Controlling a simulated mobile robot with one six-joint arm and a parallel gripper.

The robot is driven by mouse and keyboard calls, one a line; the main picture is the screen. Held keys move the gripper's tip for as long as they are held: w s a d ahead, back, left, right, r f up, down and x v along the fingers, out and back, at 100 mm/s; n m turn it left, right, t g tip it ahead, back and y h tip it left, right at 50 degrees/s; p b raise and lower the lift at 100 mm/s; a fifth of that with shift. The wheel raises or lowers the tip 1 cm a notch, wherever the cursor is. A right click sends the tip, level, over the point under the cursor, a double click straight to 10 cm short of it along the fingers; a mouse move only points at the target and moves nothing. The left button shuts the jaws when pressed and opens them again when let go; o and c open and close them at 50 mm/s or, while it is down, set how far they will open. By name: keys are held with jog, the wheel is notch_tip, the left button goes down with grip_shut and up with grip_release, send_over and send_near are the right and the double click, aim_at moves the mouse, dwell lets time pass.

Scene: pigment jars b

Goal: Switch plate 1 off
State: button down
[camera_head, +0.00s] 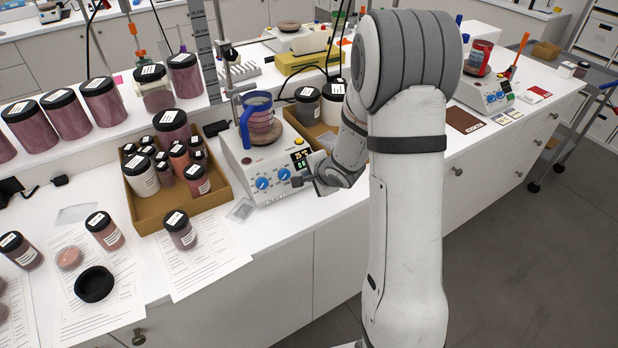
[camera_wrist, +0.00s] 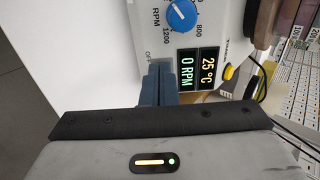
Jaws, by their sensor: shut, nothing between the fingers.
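A white hot plate (camera_head: 250,180) with two blue knobs and a dark display stands on the bench. A jug with a blue handle (camera_head: 258,122) holding dark red contents is on its top. My gripper (camera_head: 300,180) is at the front right of this plate, below the display. In the wrist view my gripper's blue-grey fingers (camera_wrist: 158,84) are shut and empty, over the plate's front panel. Beside them the display (camera_wrist: 198,68) reads 25 °C and 0 RPM, and an RPM knob (camera_wrist: 182,15) shows. The fingertips hide part of the panel, and I cannot tell whether they touch it.
A cardboard tray of jars (camera_head: 150,212) stands left of the plate, and another box with jars (camera_head: 312,125) is behind it. A second hot plate (camera_head: 487,95) with a red vessel is farther right. Papers and jars cover the left bench.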

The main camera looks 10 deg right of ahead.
jog(key=shift+w+a+f, duration=0.1)
jog(key=shift+w+f, duration=0.3)
jog(key=shift+w, duration=0.05)
jog(key=shift+w+a+f, duration=0.1)
jog(key=shift+w+f, duration=0.3)
jog(key=p+v, duration=0.4)
jog(key=v, duration=0.8)
dwell(0.5)
dwell(0.4)
